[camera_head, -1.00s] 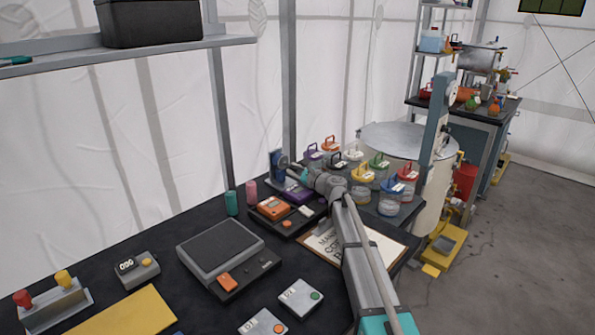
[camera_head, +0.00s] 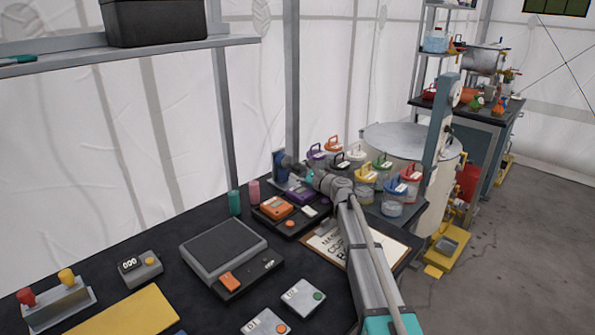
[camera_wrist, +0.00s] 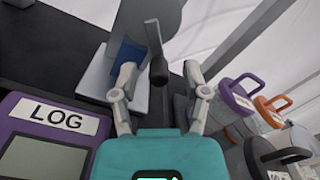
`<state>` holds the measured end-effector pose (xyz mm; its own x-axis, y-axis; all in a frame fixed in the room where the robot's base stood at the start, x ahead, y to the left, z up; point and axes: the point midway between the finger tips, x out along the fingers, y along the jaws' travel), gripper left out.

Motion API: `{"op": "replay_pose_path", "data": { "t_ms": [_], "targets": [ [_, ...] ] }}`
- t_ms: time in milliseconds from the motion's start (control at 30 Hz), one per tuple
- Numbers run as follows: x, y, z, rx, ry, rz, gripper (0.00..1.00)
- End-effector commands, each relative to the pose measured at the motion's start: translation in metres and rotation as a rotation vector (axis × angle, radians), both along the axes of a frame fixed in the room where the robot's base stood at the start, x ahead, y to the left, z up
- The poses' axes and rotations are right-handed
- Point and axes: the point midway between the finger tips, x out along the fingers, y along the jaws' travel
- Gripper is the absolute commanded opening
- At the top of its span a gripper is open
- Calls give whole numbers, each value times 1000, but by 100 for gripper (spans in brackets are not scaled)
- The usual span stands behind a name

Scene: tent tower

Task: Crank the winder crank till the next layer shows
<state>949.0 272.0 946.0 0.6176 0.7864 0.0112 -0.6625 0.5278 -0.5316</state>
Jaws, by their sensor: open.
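The winder (camera_head: 278,168) is a small blue and grey device at the back of the black table, by the tent wall. In the wrist view, its pale crank arm (camera_wrist: 152,35) ends in a black knob (camera_wrist: 158,70). My gripper (camera_wrist: 160,76) is open, with one finger on each side of the knob and visible gaps at both sides. In the head view my gripper (camera_head: 303,174) is in front of the winder and partly hides it. No layer marking can be made out on the winder.
A purple LOG box (camera_wrist: 45,135) lies left of my gripper in the wrist view. Jars with coloured handled lids (camera_head: 362,175) crowd the right side. A green cylinder (camera_head: 235,203) and a pink cylinder (camera_head: 254,191) stand left of the winder.

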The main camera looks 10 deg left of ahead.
Motion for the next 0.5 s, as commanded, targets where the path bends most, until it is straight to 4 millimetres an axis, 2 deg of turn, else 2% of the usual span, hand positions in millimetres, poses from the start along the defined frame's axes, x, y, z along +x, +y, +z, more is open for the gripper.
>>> {"op": "replay_pose_path", "data": {
  "t_ms": [500],
  "targets": [
    [-50,-60,0,-1,1,-1,60]
  ]
}}
